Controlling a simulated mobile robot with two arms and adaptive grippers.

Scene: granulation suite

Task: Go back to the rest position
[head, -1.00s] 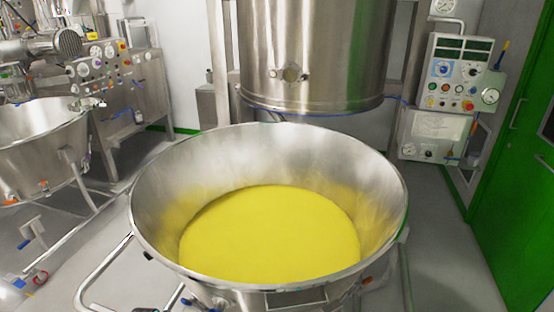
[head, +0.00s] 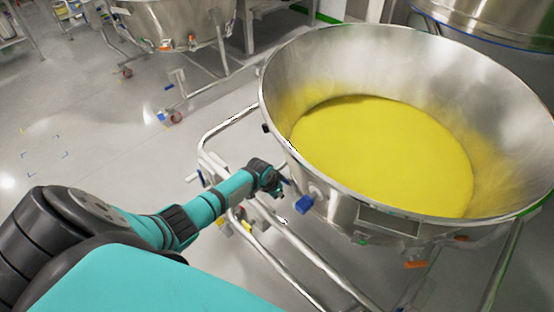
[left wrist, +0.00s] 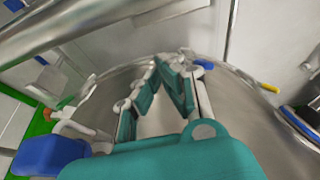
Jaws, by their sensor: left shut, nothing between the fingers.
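My left arm reaches in from the left in the head view. Its gripper (head: 284,184) is beside the near left outer wall of the large steel bowl (head: 278,78), close to a blue knob (head: 304,205) on that wall. I cannot tell from the pictures whether they touch. In the left wrist view the fingers of my left gripper (left wrist: 172,64) come together at their tips, shut with nothing between them. A blue part (left wrist: 50,155) lies at the lower left there. My right gripper is in neither view.
The bowl holds yellow material (head: 385,150). Its tubular frame (head: 235,118) sticks out to the left, beneath and beside my left arm. A second steel bowl (head: 180,22) on a wheeled frame stands at the back left. The grey floor (head: 75,110) at the left is clear.

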